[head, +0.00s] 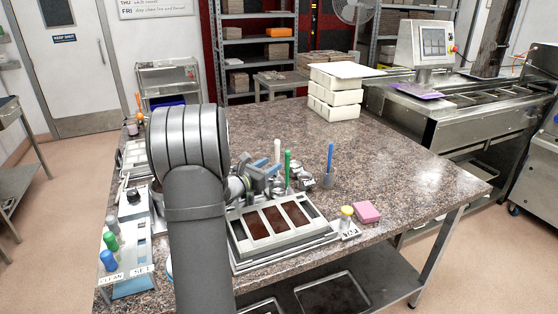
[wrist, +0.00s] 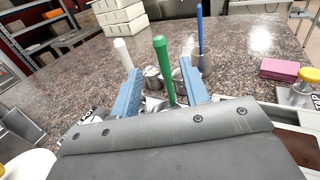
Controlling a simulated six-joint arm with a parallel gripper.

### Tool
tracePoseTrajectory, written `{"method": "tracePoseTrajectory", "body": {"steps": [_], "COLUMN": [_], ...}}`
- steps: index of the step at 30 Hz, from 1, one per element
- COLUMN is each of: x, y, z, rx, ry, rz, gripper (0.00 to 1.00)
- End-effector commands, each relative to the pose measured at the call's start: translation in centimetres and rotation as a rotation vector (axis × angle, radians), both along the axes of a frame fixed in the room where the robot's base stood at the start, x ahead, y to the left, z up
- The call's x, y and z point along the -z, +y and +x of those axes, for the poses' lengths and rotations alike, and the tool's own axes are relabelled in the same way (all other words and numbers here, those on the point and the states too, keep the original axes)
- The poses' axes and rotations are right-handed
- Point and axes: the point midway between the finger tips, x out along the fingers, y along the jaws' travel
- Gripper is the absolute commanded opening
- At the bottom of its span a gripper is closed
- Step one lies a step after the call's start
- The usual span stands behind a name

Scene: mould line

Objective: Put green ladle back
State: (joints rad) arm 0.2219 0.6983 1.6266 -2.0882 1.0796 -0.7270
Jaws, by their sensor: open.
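The green ladle (wrist: 163,65) shows in the wrist view as an upright green handle. Its lower end is hidden behind the body of my gripper. My gripper (wrist: 158,80) is open, with one blue finger on each side of the green handle and gaps between. In the head view the green handle (head: 287,168) stands at the right of my gripper (head: 266,177), behind the mould frame. A white handle (wrist: 122,52) stands to its left and a blue handle (wrist: 199,30) to its right, with small metal pots around their bases.
A mould frame with dark brown fill (head: 271,224) lies in front of the handles. White boxes (head: 335,92) are stacked at the back. The table's right side (head: 420,175) is clear.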

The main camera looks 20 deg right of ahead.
Motion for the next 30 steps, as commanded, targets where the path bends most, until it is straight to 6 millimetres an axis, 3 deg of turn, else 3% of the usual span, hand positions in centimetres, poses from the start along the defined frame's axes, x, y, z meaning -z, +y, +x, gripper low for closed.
{"method": "tracePoseTrajectory", "body": {"steps": [6,19,23,30], "x": [0.0,0.0,0.1,0.1], "y": [2.0,2.0,0.9,-3.0], "z": [-1.0,-1.0,-0.5,1.5], "rx": [-0.001,0.001,0.001,0.003], "ry": [-0.001,0.000,0.000,0.000], "rz": [0.000,0.000,0.001,0.000], "gripper": [0.42,0.42,0.42,0.42]}}
